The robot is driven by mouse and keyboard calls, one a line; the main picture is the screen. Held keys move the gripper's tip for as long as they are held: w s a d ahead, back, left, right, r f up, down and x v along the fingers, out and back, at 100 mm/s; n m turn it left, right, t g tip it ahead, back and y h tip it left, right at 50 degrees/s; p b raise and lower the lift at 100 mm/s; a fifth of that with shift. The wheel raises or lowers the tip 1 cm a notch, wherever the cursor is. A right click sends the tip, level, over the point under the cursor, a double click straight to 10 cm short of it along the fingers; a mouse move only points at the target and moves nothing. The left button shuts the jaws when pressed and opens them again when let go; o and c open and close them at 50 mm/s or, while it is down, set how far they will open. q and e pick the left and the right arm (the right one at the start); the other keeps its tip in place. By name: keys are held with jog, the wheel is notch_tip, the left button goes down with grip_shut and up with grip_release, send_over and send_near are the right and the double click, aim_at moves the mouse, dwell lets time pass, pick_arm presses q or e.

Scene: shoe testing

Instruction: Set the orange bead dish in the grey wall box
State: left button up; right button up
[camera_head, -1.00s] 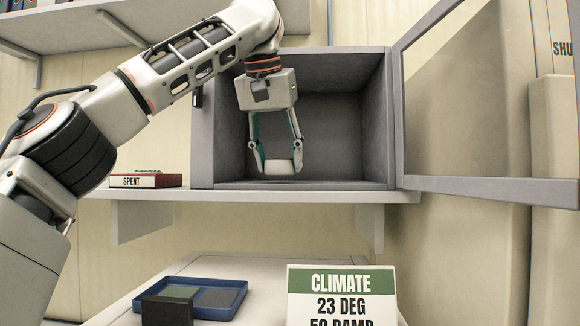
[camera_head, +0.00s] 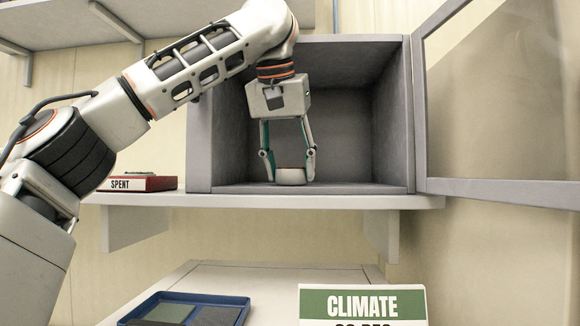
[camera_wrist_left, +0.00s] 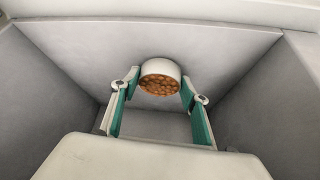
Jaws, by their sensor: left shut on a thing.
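The orange bead dish (camera_head: 291,177) is a small round dish with a pale wall. In the left wrist view the dish (camera_wrist_left: 160,76) shows its orange beads. My left gripper (camera_head: 288,172) reaches down inside the grey wall box (camera_head: 200,120) and is shut on the dish. In the left wrist view its teal-lined fingers (camera_wrist_left: 160,88) stand on either side of the dish. The dish is low in the box, close to its floor; I cannot tell whether it touches. My right gripper is not in view.
The box door (camera_head: 490,190) stands open to the right. A red SPENT box (camera_head: 150,184) lies on the shelf (camera_head: 270,201) left of the wall box. Below are a blue tray (camera_head: 240,304) and a CLIMATE sign (camera_head: 362,304). The rest of the box looks empty.

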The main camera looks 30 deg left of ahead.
pick_arm(q)
jog(key=shift+f, duration=0.15)
jog(key=o, duration=1.1)
